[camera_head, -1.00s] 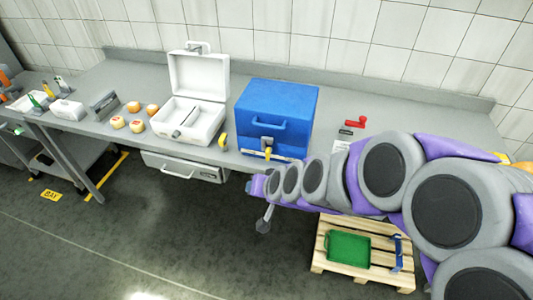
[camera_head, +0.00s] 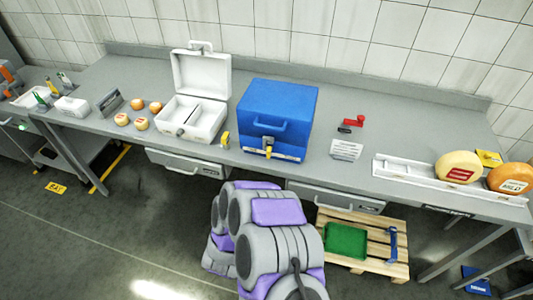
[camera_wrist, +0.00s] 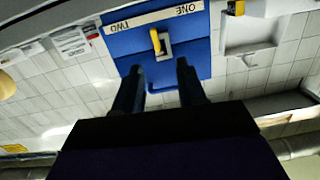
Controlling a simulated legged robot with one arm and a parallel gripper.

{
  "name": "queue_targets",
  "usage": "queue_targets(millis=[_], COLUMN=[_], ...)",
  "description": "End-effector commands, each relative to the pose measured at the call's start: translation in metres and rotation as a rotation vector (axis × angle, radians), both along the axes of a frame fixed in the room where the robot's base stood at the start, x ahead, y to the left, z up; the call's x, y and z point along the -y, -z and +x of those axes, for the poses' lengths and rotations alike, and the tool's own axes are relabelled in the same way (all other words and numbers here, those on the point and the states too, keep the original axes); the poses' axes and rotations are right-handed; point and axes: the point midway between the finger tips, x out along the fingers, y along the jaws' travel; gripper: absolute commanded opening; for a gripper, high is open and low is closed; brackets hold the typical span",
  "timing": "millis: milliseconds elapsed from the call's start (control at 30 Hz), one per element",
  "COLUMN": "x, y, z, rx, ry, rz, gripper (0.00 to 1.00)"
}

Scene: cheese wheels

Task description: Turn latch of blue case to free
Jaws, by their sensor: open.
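The blue case (camera_head: 277,109) stands shut on the grey bench, with a handle on its front. Its yellow latch (camera_head: 268,152) sits low on the front, on a grey plate, with its lever pointing down. In the wrist view, which is upside down, the blue case (camera_wrist: 197,52) shows the yellow latch (camera_wrist: 155,42) beside a pale strip (camera_wrist: 152,17) marked ONE and TWO. My gripper (camera_wrist: 157,76) is open and empty, its two dark fingers apart and pointing towards the case front. The latch shows beyond the gap between them. The head view shows my arm but not the fingertips.
An open white case (camera_head: 190,118) stands left of the blue case, with a small yellow object (camera_head: 225,140) between them. A red-handled item (camera_head: 354,121) and a card (camera_head: 346,150) lie to the right. Cheese wheels (camera_head: 459,166) stand farther right. A pallet (camera_head: 383,235) lies on the floor.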

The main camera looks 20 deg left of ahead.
Motion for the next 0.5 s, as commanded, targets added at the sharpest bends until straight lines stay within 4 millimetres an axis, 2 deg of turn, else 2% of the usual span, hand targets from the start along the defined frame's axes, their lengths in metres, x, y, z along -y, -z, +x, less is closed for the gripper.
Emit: queue_targets(millis=[133, 267, 367, 500], x=[0.007, 0.009, 0.010, 0.009], y=[-0.003, -0.004, -0.004, -0.004], z=[-0.007, -0.002, 0.010, 0.036], rx=[0.070, 0.085, 0.086, 0.086], ry=[0.015, 0.021, 0.023, 0.022], rz=[-0.046, -0.053, -0.052, -0.051], gripper=[0.40, 0.40, 0.40, 0.40])
